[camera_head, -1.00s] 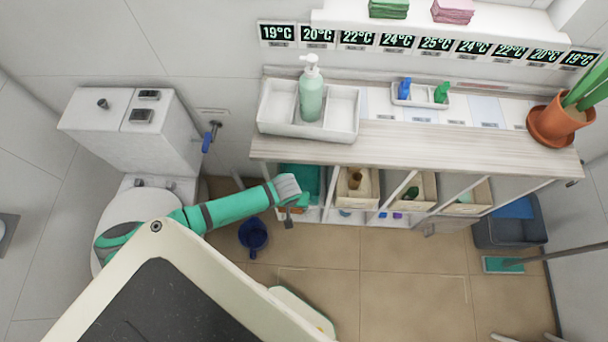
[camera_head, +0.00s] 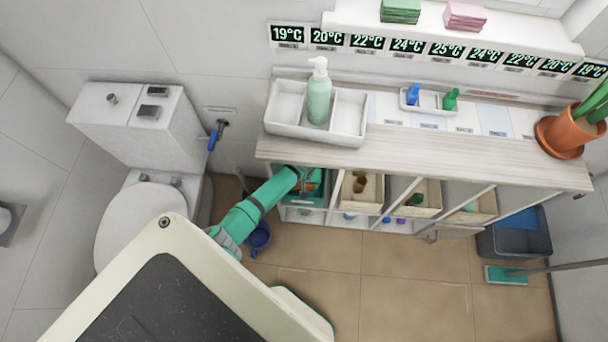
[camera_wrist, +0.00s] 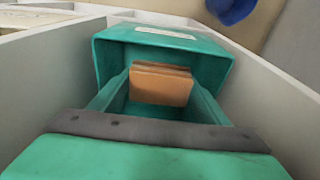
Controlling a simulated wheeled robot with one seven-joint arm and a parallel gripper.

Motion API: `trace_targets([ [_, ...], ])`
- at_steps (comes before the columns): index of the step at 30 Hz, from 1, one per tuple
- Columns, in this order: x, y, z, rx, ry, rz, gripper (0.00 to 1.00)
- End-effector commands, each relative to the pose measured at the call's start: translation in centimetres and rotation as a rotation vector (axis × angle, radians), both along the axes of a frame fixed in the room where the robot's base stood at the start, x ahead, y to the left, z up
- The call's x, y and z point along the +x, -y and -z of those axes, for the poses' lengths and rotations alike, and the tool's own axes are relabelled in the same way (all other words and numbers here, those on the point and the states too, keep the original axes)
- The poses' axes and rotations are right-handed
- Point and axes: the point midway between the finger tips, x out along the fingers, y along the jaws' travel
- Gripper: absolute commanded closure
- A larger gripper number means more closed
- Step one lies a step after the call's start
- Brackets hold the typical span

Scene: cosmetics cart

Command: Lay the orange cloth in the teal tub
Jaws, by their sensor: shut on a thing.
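The teal tub (camera_wrist: 215,65) sits in a white shelf compartment, its label strip on the far wall in the wrist view. It also shows in the leftmost compartment under the counter in the head view (camera_head: 305,202). The orange cloth (camera_wrist: 162,84) is a folded, layered block. My gripper (camera_wrist: 160,100) is shut on the cloth and holds it at the tub's opening, inside its outline in the wrist view. I cannot tell whether the cloth touches the tub's floor. In the head view my gripper (camera_head: 308,186) reaches into the compartment, and only a bit of orange shows.
White compartment walls (camera_wrist: 270,85) stand close on both sides of the tub. The wooden counter (camera_head: 430,155) lies just above it. Cream bins (camera_head: 360,190) fill the compartments to the right. A dark blue pot (camera_head: 258,238) stands on the floor, and a toilet (camera_head: 145,220) is at left.

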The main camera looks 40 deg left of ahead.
Motion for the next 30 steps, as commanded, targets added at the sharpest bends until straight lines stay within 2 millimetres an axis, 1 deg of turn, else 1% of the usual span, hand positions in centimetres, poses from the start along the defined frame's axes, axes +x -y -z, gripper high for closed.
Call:
trace_targets([
  [3,0.6,-0.2,0.7,0.001,0.000,0.000,0.55],
  [8,1.0,-0.5,1.4,0.001,0.000,-0.001,0.55],
  [12,1.0,-0.5,3.2,0.000,-0.001,-0.003,0.55],
  [15,1.0,-0.6,4.1,0.000,0.000,-0.005,0.55],
  [25,1.0,-0.6,4.4,0.001,0.000,-0.002,0.55],
  [30,1.0,-0.5,4.8,0.001,0.000,-0.001,0.55],
])
